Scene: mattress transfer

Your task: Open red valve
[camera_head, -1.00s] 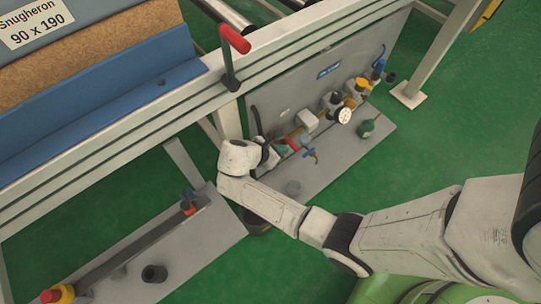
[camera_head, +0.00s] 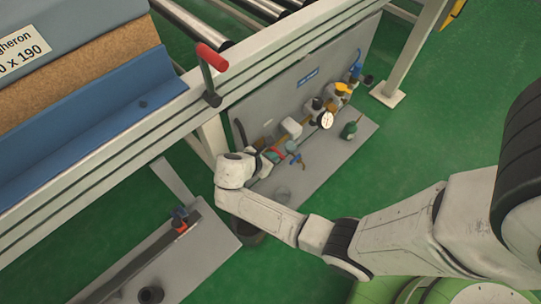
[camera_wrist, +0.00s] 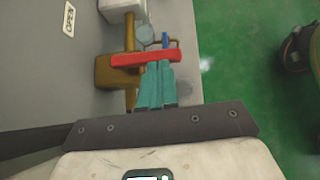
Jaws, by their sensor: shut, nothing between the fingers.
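The red valve handle (camera_wrist: 146,58) is a red bar lying across the upper middle of the wrist view, above a brass valve body (camera_wrist: 117,71). The teal fingers of my gripper (camera_wrist: 158,68) are shut together, with nothing between them. Their tips reach the bar, right of its middle, in the wrist view; I cannot tell whether they touch it. In the head view my white wrist covers part of the valve area, and the red handle is small and hard to make out there.
A grey panel (camera_head: 262,105) carries a pipe line with a white gauge (camera_head: 326,120) and a yellow part (camera_head: 343,89). An "OPEN" label (camera_wrist: 69,19) is beside the pipe. A red-gripped lever (camera_head: 212,57) stands on the conveyor frame above. Green floor (camera_head: 410,140) lies clear at right.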

